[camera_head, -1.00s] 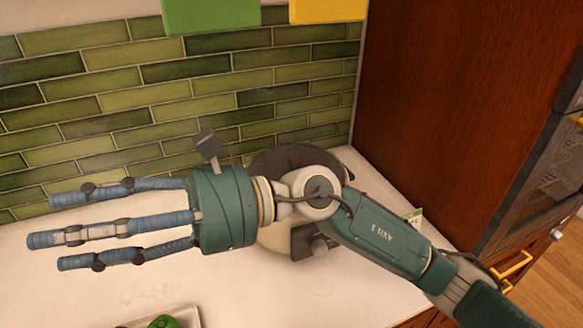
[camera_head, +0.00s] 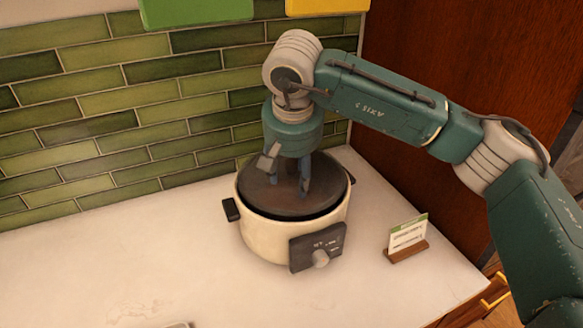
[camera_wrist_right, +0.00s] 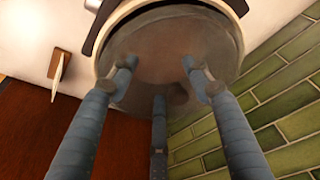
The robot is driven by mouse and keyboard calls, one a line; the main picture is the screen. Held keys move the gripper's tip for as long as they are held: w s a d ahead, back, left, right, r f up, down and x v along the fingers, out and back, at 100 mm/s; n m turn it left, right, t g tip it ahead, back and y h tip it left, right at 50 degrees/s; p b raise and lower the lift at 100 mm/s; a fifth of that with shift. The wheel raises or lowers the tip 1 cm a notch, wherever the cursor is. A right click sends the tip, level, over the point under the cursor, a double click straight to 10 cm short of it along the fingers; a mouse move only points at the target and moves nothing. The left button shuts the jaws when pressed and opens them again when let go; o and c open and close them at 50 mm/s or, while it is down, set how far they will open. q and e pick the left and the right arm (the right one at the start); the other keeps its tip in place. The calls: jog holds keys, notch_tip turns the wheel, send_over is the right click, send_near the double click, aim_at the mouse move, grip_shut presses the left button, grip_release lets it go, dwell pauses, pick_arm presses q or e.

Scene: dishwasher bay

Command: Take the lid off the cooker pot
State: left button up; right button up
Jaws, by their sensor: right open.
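The cooker pot (camera_head: 262,240) is cream with black side handles and a control panel with a knob on its front. It stands on the white counter near the tiled wall. Its dark brown lid (camera_head: 330,190) sits on top. My right gripper (camera_head: 290,190) points down over the lid, open, its fingers near the lid's surface. Whether the fingertips touch the lid cannot be told. My left gripper is not in view.
A small card in a wooden holder (camera_head: 407,245) stands right of the pot. A green tiled wall (camera_head: 100,120) is close behind, and a brown wooden cabinet side (camera_head: 440,60) rises at the right.

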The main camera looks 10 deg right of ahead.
aim_at(292, 161)
jog(key=shift+w+d, duration=0.1)
jog(key=shift+w, duration=0.7)
jog(key=w+p, duration=0.1)
jog(key=w, duration=0.1)
jog(key=w+d+p, duration=0.1)
jog(key=w+p, duration=0.1)
jog(key=w, duration=0.1)
jog(key=shift+w+f, duration=0.1)
jog(key=shift+f, duration=0.5)
jog(key=shift+r, duration=0.1)
grip_shut()
